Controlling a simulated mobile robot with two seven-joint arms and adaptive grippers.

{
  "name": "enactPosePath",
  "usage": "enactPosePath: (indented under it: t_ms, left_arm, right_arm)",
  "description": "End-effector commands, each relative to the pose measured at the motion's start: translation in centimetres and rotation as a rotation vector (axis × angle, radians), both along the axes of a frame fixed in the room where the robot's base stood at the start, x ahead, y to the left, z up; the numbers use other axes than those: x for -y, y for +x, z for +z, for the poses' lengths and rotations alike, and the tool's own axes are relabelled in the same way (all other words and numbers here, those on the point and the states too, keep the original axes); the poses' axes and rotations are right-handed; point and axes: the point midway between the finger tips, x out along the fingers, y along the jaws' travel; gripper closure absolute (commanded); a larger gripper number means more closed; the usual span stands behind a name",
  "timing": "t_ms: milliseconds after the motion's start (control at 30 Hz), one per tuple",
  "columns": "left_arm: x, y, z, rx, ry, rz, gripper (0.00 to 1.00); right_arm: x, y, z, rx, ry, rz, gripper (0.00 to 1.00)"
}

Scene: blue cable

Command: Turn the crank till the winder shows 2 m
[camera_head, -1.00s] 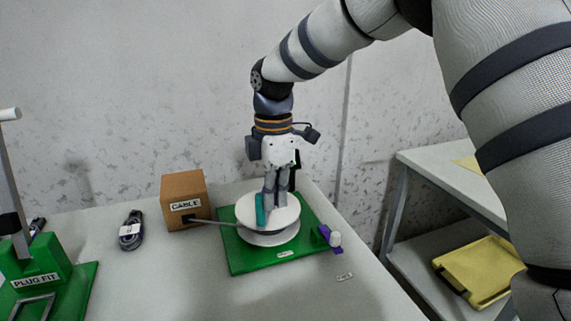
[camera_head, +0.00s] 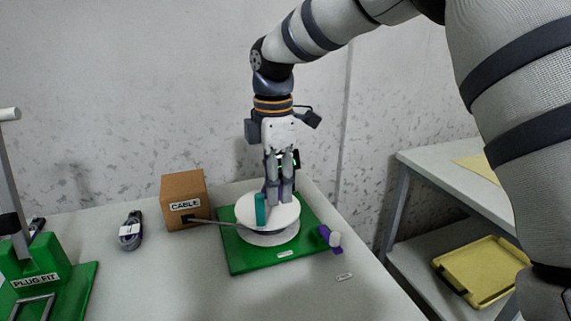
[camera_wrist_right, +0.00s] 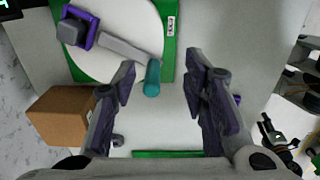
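The winder has a green base (camera_head: 240,262) and a white round drum (camera_head: 265,238) on top. A teal crank handle (camera_head: 260,209) stands upright at the drum's front left. In the right wrist view, the handle (camera_wrist_right: 152,78) is at the end of a grey crank arm (camera_wrist_right: 124,48). My right gripper (camera_head: 279,199) is above the drum, just right of the handle. Its fingers (camera_wrist_right: 160,78) are apart, with the handle showing near the left fingertip and not clamped. A dark display (camera_head: 295,159) with green marks is partly hidden behind the gripper; its reading is illegible. My left gripper is out of view.
A brown CABLE box (camera_head: 184,199) stands left of the winder, with a grey cable (camera_head: 212,221) running to the drum. A coiled cable (camera_head: 131,230) and a green PLUG FIT stand (camera_head: 38,268) are further left. A purple clamp (camera_head: 326,235) sits at the base's right edge.

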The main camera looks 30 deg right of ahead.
Motion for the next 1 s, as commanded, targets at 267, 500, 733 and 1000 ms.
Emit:
enactPosePath:
  t_ms: [267,500,733,1000]
  left_arm:
    - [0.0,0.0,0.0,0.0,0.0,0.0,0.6]
    - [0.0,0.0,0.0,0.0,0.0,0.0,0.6]
    - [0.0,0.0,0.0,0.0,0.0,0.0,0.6]
    - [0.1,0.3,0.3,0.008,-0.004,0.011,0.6]
  right_arm:
    - [0.0,0.1,2.9,0.002,0.0,0.001,0.6]
    - [0.0,0.0,4.9,0.001,-0.001,0.001,0.6]
    - [0.0,0.0,5.0,0.0,-0.001,0.001,0.6]
    - [0.0,0.0,5.0,-0.001,-0.001,0.001,0.6]
